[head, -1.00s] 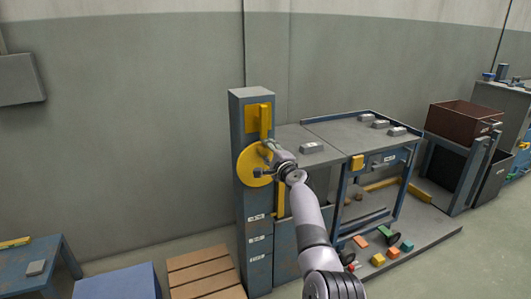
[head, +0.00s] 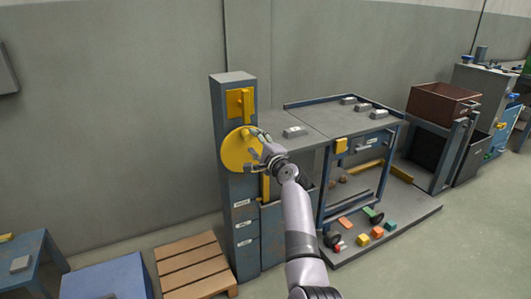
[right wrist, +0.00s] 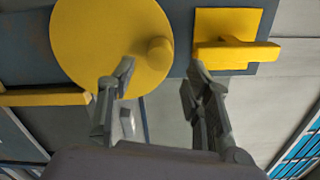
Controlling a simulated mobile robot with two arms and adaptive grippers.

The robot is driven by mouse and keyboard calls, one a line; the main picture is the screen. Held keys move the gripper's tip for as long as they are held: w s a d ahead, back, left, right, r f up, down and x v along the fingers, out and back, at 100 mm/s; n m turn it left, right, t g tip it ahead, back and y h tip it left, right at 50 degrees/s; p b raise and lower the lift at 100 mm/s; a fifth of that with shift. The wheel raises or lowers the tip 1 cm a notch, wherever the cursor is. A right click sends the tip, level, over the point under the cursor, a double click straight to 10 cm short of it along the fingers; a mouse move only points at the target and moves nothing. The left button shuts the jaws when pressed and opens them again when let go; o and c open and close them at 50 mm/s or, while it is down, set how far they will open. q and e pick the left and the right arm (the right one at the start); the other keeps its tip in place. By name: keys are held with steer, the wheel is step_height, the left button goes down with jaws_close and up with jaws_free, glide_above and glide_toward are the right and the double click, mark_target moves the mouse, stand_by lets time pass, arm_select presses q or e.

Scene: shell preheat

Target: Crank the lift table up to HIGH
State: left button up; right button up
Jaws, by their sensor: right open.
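The yellow crank disc (head: 234,150) is on the front of a blue-grey post (head: 242,192); it also shows in the right wrist view (right wrist: 95,35). A round yellow knob (right wrist: 160,51) sticks out near its edge. My right gripper (head: 257,152) is at the disc's right side and hides part of it. In the right wrist view its fingers (right wrist: 160,75) are open and empty, with the knob beyond the gap between their tips, apart from both. The lift table's grey top (head: 330,120) is right of the post. Labels on the post are unreadable. My left gripper is out of view.
A yellow bracket (head: 239,103) is above the disc. Small grey blocks (head: 295,131) lie on the grey tops. A wooden pallet (head: 195,266) and a blue box (head: 105,279) are on the floor at left. Coloured blocks (head: 363,240) lie on the low platform at right.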

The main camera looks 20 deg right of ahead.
steer(key=s, duration=0.6)
steer(key=shift+s+d, duration=0.15)
steer(key=shift+s, duration=0.25)
